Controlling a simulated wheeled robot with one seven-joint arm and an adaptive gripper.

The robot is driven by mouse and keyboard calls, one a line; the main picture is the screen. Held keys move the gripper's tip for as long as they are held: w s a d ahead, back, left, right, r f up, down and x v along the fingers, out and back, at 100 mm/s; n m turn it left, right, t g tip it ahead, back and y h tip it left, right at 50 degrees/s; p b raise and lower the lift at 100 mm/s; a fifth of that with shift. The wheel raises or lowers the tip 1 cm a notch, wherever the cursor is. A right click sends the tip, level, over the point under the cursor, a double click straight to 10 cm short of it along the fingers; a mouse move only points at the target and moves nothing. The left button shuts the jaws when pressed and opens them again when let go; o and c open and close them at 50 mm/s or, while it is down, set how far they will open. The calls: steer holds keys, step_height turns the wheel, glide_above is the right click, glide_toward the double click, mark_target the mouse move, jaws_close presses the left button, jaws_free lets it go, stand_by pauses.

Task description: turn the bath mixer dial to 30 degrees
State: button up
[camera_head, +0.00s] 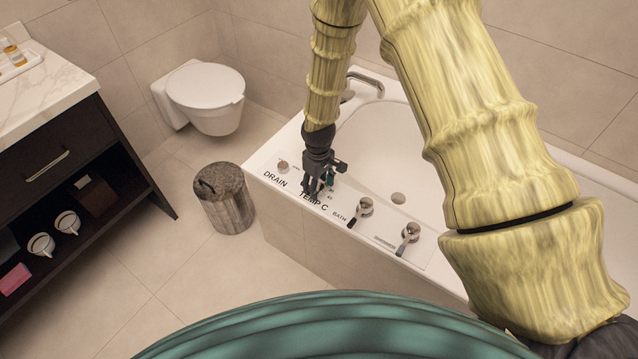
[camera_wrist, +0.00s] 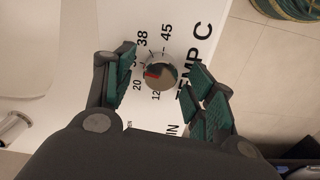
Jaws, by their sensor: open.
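The bath mixer dial (camera_wrist: 160,76) is a small round chrome knob on the white tub deck, marked TEMP C. Around it are the numbers 12, 20, 38 and 45; the 30 is partly hidden by a finger. Its red mark faces left in the wrist view, roughly between 20 and 30; the exact reading is unclear. My gripper (camera_wrist: 163,62) is open, with one green-padded finger on each side of the dial and visible gaps to it. In the head view my gripper (camera_head: 320,186) points down over the TEMP C label and hides the dial.
A red-marked drain knob (camera_head: 282,166) is left of my gripper. Two chrome lever handles (camera_head: 362,208) (camera_head: 408,235) stand to the right on the bathtub (camera_head: 345,245) deck. A bin (camera_head: 224,200) stands beside the tub, with a toilet (camera_head: 205,95) behind.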

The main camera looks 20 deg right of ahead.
mark_target(319, 186)
steer(key=shift+r, duration=0.1)
step_height(319, 186, up, 12)
stand_by(0.6)
stand_by(0.4)
